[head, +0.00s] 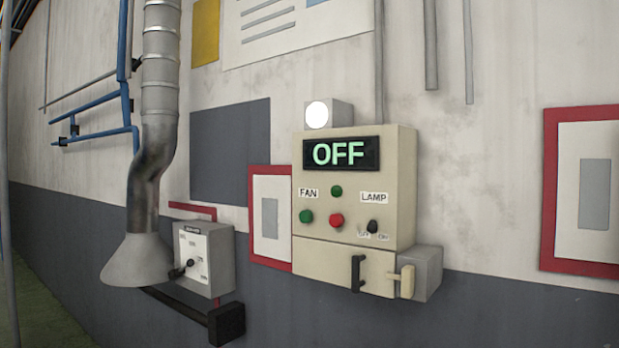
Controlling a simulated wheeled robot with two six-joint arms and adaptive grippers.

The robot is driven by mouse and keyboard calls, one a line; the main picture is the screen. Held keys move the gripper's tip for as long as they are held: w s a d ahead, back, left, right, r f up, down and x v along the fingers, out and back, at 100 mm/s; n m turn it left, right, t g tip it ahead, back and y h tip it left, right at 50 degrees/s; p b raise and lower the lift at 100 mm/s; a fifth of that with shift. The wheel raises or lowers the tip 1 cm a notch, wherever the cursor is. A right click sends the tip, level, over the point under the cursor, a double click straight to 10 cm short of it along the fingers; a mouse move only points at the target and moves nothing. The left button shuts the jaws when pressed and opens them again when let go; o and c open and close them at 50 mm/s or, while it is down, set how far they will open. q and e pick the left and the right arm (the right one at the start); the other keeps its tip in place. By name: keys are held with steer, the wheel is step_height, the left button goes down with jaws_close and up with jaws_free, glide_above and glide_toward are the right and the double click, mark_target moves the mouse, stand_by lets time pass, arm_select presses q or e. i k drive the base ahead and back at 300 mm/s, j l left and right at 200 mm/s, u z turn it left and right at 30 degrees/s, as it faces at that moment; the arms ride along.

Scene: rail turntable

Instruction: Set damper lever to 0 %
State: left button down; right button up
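The damper box (222,262) is a grey box on the wall at the left, just right of the duct's flared hood. Its white scale plate (193,245) faces left and carries small marks that are too small to read surely. The damper lever (178,272) has a dark knob and points to the lower left from its pivot, close to the hood's edge. I cannot tell which percentage it points at. Neither of my grippers is in view.
The metal duct with its hood (138,262) stands close left of the damper box. A dark bar with a black block (227,323) juts out below. A beige control panel (353,190) reads OFF, with buttons, a lamp switch and handles (357,273).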

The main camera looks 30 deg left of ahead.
mark_target(175, 273)
steer(key=u, duration=1.65)
steer(key=i+j, duration=0.1)
steer(key=j, duration=0.2)
steer(key=i+j, duration=0.15)
steer(key=j, duration=0.15)
steer(key=i+j, duration=0.1)
steer(key=j, duration=0.2)
